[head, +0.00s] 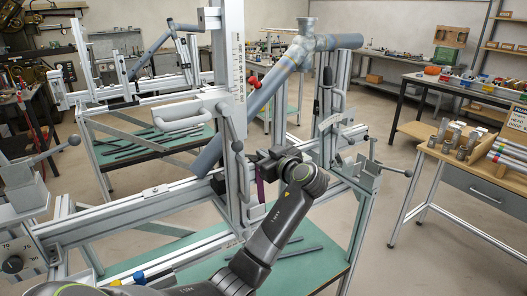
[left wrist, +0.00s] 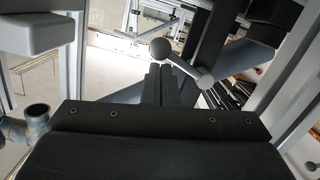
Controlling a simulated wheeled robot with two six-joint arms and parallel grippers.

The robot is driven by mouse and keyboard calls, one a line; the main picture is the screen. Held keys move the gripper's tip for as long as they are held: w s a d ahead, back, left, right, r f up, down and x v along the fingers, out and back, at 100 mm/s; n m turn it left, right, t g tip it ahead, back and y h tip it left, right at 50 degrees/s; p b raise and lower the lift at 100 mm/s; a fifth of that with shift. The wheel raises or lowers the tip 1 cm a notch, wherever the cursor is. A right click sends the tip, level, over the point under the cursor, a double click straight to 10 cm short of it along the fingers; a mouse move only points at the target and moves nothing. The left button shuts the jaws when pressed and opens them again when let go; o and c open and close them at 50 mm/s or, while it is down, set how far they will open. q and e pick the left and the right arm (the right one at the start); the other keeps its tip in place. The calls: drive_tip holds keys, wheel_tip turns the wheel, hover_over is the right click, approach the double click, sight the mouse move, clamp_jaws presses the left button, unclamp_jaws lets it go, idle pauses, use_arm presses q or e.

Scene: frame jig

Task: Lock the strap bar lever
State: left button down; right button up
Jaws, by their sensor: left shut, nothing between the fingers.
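A grey lever with a ball knob (head: 238,146) is on the upright post in the middle of the jig in the head view. In the left wrist view, a grey ball-ended lever (left wrist: 184,65) lies just ahead of the fingertips, its ball at upper left and its arm running down to the right. My left gripper (head: 266,160) is beside the post, right of the knob. In the wrist view the left gripper (left wrist: 160,75) has its fingers together and empty, close to the ball; I cannot tell whether they touch. Whether the lever is locked cannot be told.
A blue-grey tube frame (head: 278,80) slants across the jig above my left gripper. The jig's long lower rail (head: 150,205) runs behind my arm. Other ball-ended levers (head: 393,169) stand at the jig's ends. A wooden-topped bench (head: 480,175) stands at right, with bare floor between.

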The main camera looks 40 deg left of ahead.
use_arm(q)
wheel_tip(320, 180, down, 2)
drive_tip(key=m, duration=0.1)
drive_tip(key=m+b, duration=0.1)
drive_tip(key=shift+s+f+m, duration=0.15)
drive_tip(key=shift+f+m, duration=0.05)
drive_tip(key=shift+m, duration=0.2)
drive_tip(key=shift+f, duration=0.1)
